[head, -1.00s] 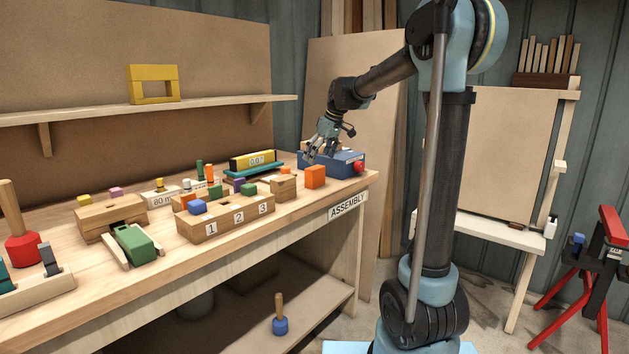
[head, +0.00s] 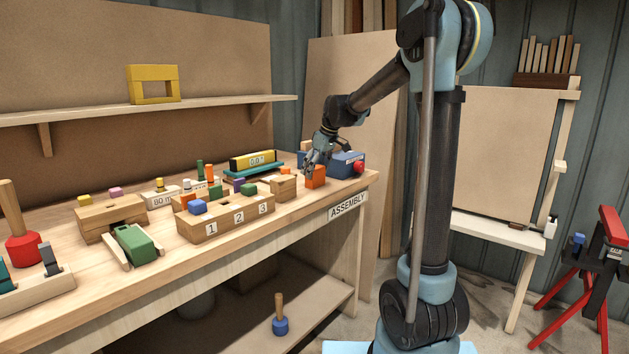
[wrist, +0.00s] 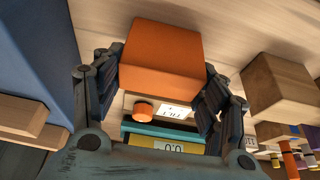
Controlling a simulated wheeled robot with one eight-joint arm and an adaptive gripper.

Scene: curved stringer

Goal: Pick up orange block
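The orange block (head: 315,177) stands on the wooden workbench near its right end, in front of the blue box. In the wrist view the orange block (wrist: 161,60) sits at upper middle, between the two fingers. My gripper (head: 315,160) is lowered onto the block from above and behind. In the wrist view my gripper (wrist: 163,85) has one finger along each side of the block. The fingers are spread about the block's width; whether they press on it I cannot tell.
A blue box (head: 345,164) with a red button stands just behind the block. A wooden block (head: 284,187) and the numbered holder (head: 225,222) lie to the left. The level (head: 253,161) lies further back. Bare bench lies in front of the orange block.

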